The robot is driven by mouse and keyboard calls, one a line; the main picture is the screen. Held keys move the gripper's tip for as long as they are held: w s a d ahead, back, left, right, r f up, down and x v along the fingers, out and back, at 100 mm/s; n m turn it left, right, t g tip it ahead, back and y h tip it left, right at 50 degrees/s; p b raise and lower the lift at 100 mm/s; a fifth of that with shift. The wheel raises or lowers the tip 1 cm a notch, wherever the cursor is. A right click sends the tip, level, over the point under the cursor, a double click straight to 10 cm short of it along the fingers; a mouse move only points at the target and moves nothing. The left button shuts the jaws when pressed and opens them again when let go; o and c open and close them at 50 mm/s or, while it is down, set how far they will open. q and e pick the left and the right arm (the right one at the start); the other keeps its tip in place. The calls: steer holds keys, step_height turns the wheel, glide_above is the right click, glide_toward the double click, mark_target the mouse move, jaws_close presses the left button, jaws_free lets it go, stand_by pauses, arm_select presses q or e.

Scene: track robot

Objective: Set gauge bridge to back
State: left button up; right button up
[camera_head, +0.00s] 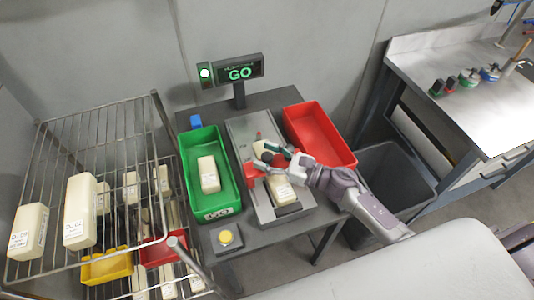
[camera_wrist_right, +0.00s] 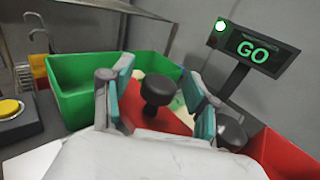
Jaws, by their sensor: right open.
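The gauge (camera_head: 249,126) is a grey bed on the dark table. Its red bridge (camera_head: 250,172) spans it near the middle and is partly hidden by my right gripper (camera_head: 270,156). In the right wrist view the red bridge (camera_wrist_right: 165,123) carries a black knob (camera_wrist_right: 158,92). My right gripper (camera_wrist_right: 160,100) is open, with its teal-padded fingers on either side of the knob; I cannot tell whether they touch it. A labelled cream block (camera_head: 281,190) lies in the gauge, near its front end. My left gripper is in neither view.
A green bin (camera_head: 228,190) with one cream block (camera_head: 208,173) stands left of the gauge, a red bin (camera_head: 322,127) right. Behind, a display (camera_head: 240,72) reads GO. A yellow button (camera_head: 226,237) is in front. A wire rack (camera_head: 140,240) stands left, a grey waste bin (camera_head: 405,175) right.

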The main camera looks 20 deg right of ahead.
steer(key=shift+c, duration=2.3)
jaws_close()
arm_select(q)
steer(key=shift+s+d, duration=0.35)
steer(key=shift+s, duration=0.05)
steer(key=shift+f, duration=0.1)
